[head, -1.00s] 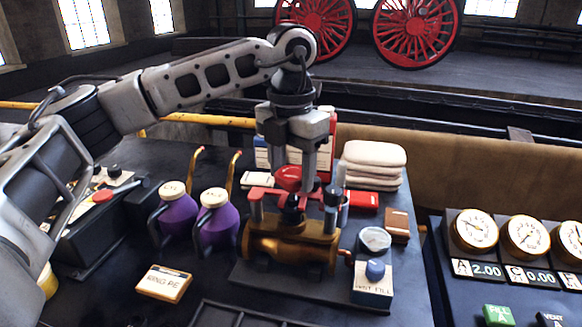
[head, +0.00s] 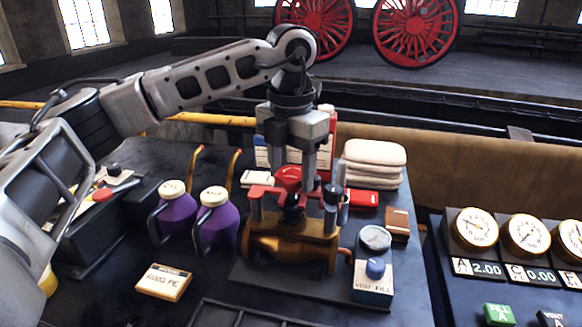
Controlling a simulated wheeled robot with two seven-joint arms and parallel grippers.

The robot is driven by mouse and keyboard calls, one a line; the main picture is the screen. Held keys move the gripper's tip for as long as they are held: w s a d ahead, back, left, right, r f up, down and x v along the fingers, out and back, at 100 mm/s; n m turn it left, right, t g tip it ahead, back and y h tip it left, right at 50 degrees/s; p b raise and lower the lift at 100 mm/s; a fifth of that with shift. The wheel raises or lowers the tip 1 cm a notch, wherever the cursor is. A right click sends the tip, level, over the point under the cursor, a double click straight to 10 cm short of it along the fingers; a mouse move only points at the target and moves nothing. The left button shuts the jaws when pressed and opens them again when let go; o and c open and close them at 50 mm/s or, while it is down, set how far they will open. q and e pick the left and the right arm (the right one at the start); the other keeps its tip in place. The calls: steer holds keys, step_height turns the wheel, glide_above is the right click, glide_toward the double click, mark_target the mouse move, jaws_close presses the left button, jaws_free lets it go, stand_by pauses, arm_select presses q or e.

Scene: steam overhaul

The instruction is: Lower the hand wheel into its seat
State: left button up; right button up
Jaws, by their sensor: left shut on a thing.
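The red hand wheel (head: 289,176) is between the fingers of my left gripper (head: 294,182), which points straight down and is shut on it. The wheel is just above the middle of the brass valve body (head: 290,243), over the dark centre fitting (head: 293,212) where its seat would be. The fingers hide part of the wheel, and I cannot tell whether it touches the fitting. Red bracket parts stand on either side of the fitting. My right gripper is out of the picture.
Purple bottles (head: 219,222) stand left of the valve. A blue-knobbed box (head: 373,285), a small round dish (head: 375,239) and folded white cloths (head: 373,160) are on its right. A labelled block (head: 163,282) lies in front left. A gauge panel (head: 500,262) stands far right.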

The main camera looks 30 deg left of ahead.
arm_select(q)
steer(key=shift+f+b, duration=0.3)
steer(key=shift+f, duration=0.1)
steer(key=shift+f, duration=0.3)
stand_by(0.4)
steer(key=o, duration=1.6)
steer(key=shift+c, duration=0.2)
steer(key=shift+r, duration=0.1)
steer(key=shift+r+p, duration=0.8)
steer(key=shift+r, duration=0.3)
steer(key=shift+r+p, duration=1.55)
steer(key=shift+r, duration=0.55)
